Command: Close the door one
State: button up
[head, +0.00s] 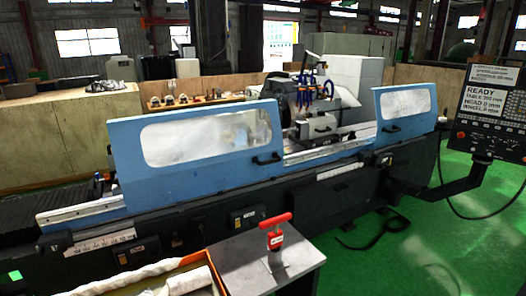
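The grinder has two blue sliding doors with clouded windows. The large left door (195,178) has a black handle (266,158) near its lower right corner. The smaller right door (406,137) has a black handle (391,128) near its lower left corner. A wide gap lies between the doors, and the grinder's workhead area (318,127) with blue hoses shows through it. No label tells which door is door one. My gripper is not in view.
A grey cabinet (235,258) with a red T-handle (276,228) stands in front of the machine. An orange-edged tray (210,268) holds white rolls at bottom left. A control panel (490,118) hangs at right. Green floor (425,235) is open at lower right, with cables lying on it.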

aim_at(254, 139)
jog(key=i+l+u, duration=0.1)
jog(key=l, duration=0.25)
jog(key=i+l, duration=0.2)
jog(key=l, duration=0.2)
jog(key=i+l+u, duration=0.15)
jog(key=l, duration=0.2)
jog(key=i+l+u, duration=0.1)
jog(key=l, duration=0.25)
jog(key=i+l, duration=0.1)
jog(key=l, duration=0.3)
jog(key=i+l+u, duration=0.2)
jog(key=i, duration=0.3)
jog(key=i+l+u, duration=0.15)
jog(key=i, duration=0.35)
jog(key=i+l+u, duration=0.2)
jog(key=i+l, duration=0.25)
jog(key=i, duration=0.05)
